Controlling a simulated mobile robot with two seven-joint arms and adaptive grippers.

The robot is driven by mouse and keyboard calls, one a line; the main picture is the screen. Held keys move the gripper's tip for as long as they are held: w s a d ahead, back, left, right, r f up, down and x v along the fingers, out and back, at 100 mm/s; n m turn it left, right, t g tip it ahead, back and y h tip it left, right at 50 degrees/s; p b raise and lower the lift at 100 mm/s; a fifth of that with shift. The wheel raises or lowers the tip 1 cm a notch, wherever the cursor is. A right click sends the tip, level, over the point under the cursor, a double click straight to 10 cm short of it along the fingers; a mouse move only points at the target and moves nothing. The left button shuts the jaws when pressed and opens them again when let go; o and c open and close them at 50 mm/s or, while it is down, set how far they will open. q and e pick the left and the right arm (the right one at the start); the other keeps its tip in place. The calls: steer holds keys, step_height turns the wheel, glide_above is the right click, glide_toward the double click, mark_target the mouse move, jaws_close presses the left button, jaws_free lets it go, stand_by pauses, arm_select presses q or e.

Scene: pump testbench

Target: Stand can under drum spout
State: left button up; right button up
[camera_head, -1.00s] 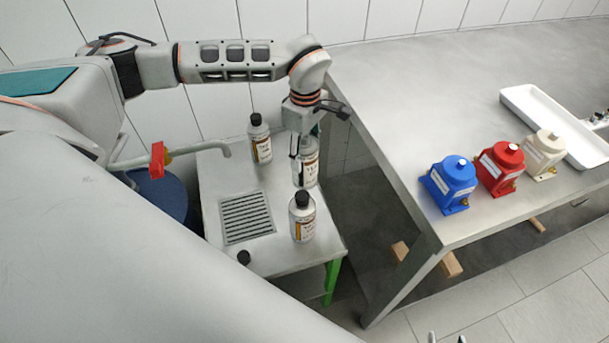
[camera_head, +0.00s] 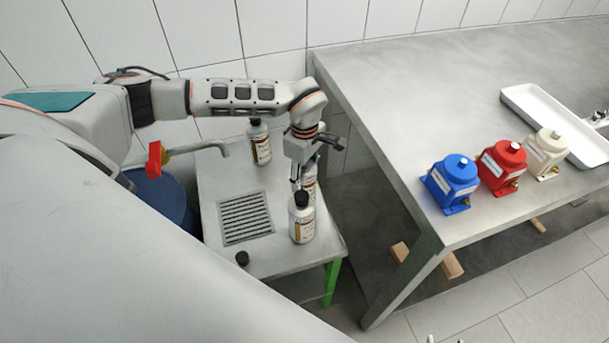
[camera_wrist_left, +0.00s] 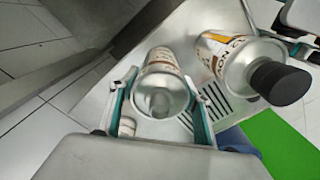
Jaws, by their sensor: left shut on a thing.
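My left gripper (camera_head: 298,182) is shut on an uncapped silver can (camera_wrist_left: 163,85) with a printed label. In the left wrist view the can stands between the two teal-lined fingers. In the head view it is partly hidden behind the gripper and the front can; I cannot tell whether its base touches the low table. The drum spout (camera_head: 205,148) is a bent grey pipe with a red handle (camera_head: 155,159), left of the held can. It reaches over the low table from the blue drum (camera_head: 165,195), which is mostly hidden by my arm. My right gripper is out of view.
The low table (camera_head: 285,258) has a slotted grate (camera_head: 245,217). A black-capped can (camera_head: 302,218) stands in front of the held one, another (camera_head: 260,143) behind. A loose black cap (camera_head: 242,258) lies near the front edge. The bench (camera_head: 400,100) with pumps is to the right.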

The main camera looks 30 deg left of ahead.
arm_select(q)
steer(key=shift+f, duration=0.1)
steer(key=o, duration=0.8)
steer(key=shift+f, duration=0.1)
steer(key=o, duration=0.3)
